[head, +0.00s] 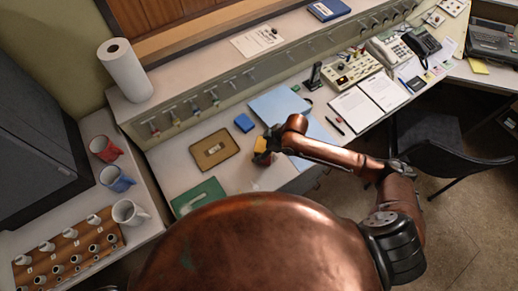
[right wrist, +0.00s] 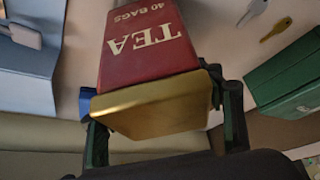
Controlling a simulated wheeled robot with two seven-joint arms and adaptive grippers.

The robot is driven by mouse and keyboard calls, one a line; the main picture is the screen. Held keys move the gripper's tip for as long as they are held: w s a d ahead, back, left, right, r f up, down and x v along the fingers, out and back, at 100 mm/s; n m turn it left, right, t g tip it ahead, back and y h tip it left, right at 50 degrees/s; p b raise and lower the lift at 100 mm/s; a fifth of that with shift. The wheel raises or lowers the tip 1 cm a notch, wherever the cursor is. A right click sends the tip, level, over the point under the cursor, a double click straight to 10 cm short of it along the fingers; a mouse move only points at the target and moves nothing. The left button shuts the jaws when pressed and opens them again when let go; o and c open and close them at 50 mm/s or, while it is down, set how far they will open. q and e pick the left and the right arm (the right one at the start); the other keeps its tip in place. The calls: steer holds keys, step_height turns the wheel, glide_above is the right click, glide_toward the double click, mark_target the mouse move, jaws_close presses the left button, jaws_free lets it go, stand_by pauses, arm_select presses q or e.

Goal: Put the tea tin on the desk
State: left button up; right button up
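The tea tin is red with a gold lid. In the right wrist view the tea tin (right wrist: 150,45) fills the middle, its lettering upside down and its gold end nearest the camera. My right gripper (right wrist: 165,120) has a finger on each side of the gold end and appears shut on it. In the head view the tin (head: 261,145) shows small and partly hidden by my right gripper (head: 266,149), over the front part of the desk (head: 175,175). I cannot tell whether its base touches the desk. My left gripper is in neither view.
Mugs (head: 129,211) stand at left. An open book (head: 385,91) and telephones (head: 389,49) are right. A black chair (head: 445,140) stands by the desk.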

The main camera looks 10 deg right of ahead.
steer(key=shift+o, duration=1)
steer(key=shift+r, duration=0.1)
steer(key=p+v, duration=0.1)
steer(key=v, duration=1.1)
